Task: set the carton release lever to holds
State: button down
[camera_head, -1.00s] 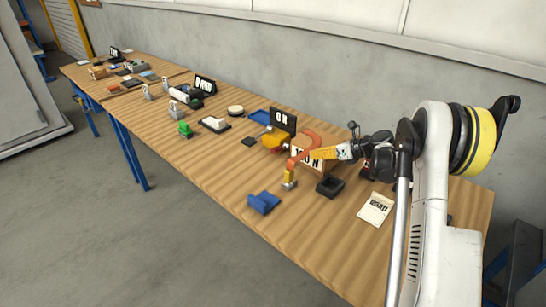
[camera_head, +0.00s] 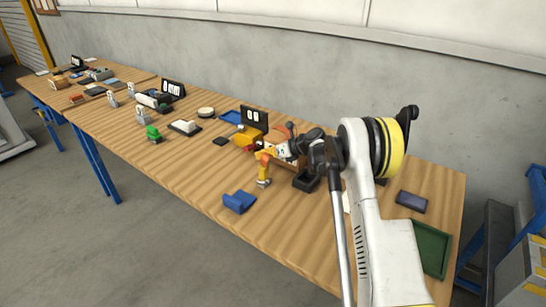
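My gripper (camera_head: 272,154) is at the middle right of the table, against the front of a brown carton (camera_head: 291,164). The gripper and wrist hide most of the carton. A small yellow and orange upright piece (camera_head: 263,177) on a grey foot stands just in front of the carton, below the gripper's end. I cannot tell whether it is the release lever, or whether the gripper touches it. The fingers are too small and overlapped to show whether they are open or shut. The lever's setting cannot be read.
A dark sign (camera_head: 254,118) and a yellow object (camera_head: 246,138) stand left of the carton. A black open box (camera_head: 306,180) is close on its right, and a blue holder (camera_head: 239,202) lies in front. A green tray (camera_head: 431,248) is at right. The front table strip is bare.

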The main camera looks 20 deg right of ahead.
aim_at(247, 148)
jog(key=b+x, duration=0.1)
jog(key=x, duration=0.5)
jog(key=shift+w+a+f+b, duration=0.15)
jog(key=shift+w+b, duration=0.05)
jog(key=shift+b, duration=0.2)
jog(key=r, duration=0.1)
jog(key=r+p, duration=0.1)
jog(key=r, duration=0.1)
jog(key=r+p, duration=0.1)
jog(key=shift+w+d+r, duration=0.2)
jog(key=shift+d, duration=0.1)
jog(key=shift+f, duration=0.1)
jog(key=v, duration=1.2)
